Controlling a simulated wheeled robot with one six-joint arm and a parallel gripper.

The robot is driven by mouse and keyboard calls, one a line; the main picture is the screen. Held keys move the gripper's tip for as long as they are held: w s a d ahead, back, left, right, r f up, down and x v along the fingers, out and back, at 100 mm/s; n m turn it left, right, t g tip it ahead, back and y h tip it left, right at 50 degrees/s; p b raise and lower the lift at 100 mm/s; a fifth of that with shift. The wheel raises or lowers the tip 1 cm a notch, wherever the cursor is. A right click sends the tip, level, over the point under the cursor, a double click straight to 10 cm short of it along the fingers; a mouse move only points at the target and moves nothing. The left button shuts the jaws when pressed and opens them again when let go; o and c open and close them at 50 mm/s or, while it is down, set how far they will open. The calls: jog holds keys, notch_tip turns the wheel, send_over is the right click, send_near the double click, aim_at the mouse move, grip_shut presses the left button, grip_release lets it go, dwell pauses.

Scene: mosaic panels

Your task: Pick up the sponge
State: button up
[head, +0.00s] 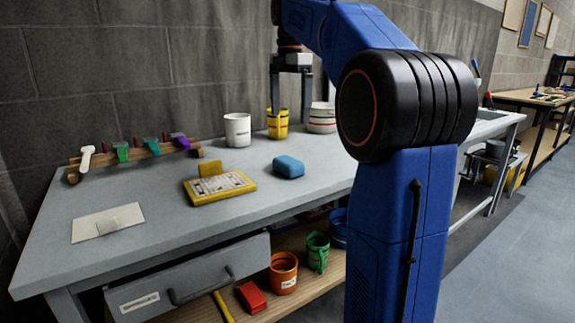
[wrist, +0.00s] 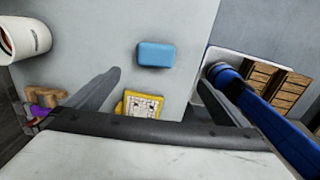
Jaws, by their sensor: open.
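The sponge (head: 288,167) is a blue block with rounded edges, lying on the grey workbench right of the yellow-framed panel. In the wrist view the sponge (wrist: 156,54) lies flat, beyond the fingertips and between their lines. My gripper (head: 290,114) hangs over the back of the bench with its fingers pointing down, in front of the yellow cup in the picture. It is open and empty, apart from the sponge. In the wrist view my gripper (wrist: 159,77) shows two spread fingers.
The yellow-framed mosaic panel (head: 222,189) lies left of the sponge. A white cup (head: 237,130), a yellow cup (head: 277,131) and a white bowl (head: 322,126) stand at the back. A wooden rack (head: 74,172) with coloured tools stands at the back left. The bench around the sponge is clear.

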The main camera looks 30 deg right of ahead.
send_near(288, 160)
jog(key=f, duration=0.5)
jog(key=shift+s+d+f, duration=0.1)
jog(key=shift+s+f, duration=0.2)
jog(key=shift+w+f, duration=0.15)
jog(key=shift+f, duration=1.15)
jog(key=shift+w+f, duration=0.15)
jog(key=shift+f, duration=1.15)
jog(key=c, duration=1.1)
